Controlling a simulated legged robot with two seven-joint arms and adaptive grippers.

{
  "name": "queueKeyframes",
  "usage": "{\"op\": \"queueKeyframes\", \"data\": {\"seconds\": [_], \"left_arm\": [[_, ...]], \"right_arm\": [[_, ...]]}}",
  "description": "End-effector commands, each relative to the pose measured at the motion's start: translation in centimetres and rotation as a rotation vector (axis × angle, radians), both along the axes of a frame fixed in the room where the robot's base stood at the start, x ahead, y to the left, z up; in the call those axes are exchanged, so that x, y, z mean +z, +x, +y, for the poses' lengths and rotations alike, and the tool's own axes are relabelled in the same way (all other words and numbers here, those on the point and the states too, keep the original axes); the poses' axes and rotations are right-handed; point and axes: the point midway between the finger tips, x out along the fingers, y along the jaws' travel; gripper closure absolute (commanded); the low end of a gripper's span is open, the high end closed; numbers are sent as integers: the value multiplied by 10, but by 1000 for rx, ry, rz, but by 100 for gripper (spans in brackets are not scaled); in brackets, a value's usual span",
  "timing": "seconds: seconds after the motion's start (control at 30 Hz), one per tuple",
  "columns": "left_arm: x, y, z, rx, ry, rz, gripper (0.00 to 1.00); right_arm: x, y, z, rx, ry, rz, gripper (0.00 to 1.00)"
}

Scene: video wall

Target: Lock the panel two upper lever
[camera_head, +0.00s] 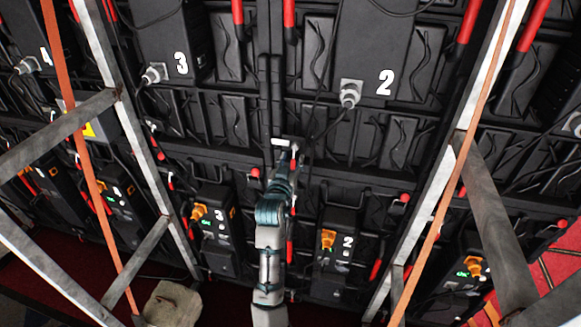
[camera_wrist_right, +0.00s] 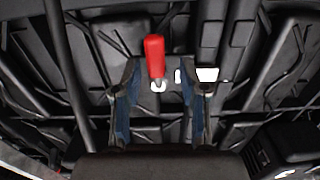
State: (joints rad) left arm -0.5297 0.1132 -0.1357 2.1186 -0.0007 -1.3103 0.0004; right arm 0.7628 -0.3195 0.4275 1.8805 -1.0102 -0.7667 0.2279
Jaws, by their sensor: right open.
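The panel numbered two (camera_head: 372,45) is at the upper right of centre in the head view, with its number in white. My right gripper (camera_head: 285,146) is at the panels' seam left of it, at the end of my arm rising from below. In the right wrist view my right gripper (camera_wrist_right: 160,80) is open, with a finger on each side. A red lever handle (camera_wrist_right: 154,57) stands between and just beyond the fingertips, with a pale end at its bottom. I cannot tell whether the fingers touch it. My left gripper is out of view.
Other red handles (camera_head: 289,20) line the panel seams. Grey metal frame posts (camera_head: 440,165) and orange straps (camera_head: 92,165) stand in front of the wall at both sides. Lower boxes with orange plugs (camera_head: 328,238) sit beneath. A tan bag (camera_head: 172,303) lies at bottom left.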

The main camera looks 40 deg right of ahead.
Motion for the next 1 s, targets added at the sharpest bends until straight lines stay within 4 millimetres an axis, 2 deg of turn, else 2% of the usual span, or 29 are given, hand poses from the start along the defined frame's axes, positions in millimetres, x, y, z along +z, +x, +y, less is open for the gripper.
{"op": "queueKeyframes", "data": {"seconds": [0.03, 0.2, 0.4, 1.0], "left_arm": [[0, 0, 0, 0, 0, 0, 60], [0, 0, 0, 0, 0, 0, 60], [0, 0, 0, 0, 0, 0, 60], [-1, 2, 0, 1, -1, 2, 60]], "right_arm": [[13, 0, 0, 0, -1, -6, 57], [48, 1, 1, 1, -1, -6, 57], [71, 1, 2, 2, 0, -2, 57], [75, 1, 2, 1, 0, 0, 57]]}}
